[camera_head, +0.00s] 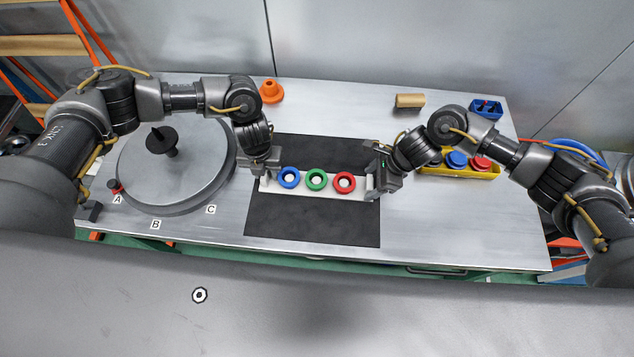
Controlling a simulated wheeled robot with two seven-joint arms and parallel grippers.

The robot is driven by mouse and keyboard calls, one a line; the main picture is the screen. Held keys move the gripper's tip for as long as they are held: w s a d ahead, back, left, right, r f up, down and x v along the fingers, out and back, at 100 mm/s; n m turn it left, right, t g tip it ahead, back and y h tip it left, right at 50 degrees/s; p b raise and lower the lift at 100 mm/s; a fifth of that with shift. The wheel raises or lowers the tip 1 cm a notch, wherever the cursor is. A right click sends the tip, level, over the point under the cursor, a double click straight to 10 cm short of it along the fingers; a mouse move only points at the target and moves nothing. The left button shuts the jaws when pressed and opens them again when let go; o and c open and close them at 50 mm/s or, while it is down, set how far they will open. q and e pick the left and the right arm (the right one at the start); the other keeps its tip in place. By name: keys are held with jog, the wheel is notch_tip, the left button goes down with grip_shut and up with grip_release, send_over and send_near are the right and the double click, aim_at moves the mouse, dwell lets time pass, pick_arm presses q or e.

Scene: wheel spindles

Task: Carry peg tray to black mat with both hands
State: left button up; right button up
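The white peg tray (328,191) carries a blue ring, a green ring and a red ring in a row from left to right. It is over the middle of the black mat (312,226); I cannot tell whether it rests on the mat or is just above it. My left gripper (264,175) is at the tray's left end. My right gripper (374,188) is at its right end. Both appear to touch the tray ends, but their fingers are too small and partly hidden to show whether they are closed on it.
A round grey turntable (190,168) with a black knob stands at left, with labels A, B and C near its front edge.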

pick_arm(q)
jog(key=shift+s+r, duration=0.2)
jog(key=shift+r, duration=0.05)
pick_arm(e)
jog(key=shift+s+r, duration=0.15)
jog(key=shift+s, duration=0.1)
jog(key=shift+w, duration=0.1)
pick_arm(q)
notch_tip(320, 180, up, 12)
jog(key=shift+f, duration=0.15)
pick_arm(e)
jog(key=v, duration=1.2)
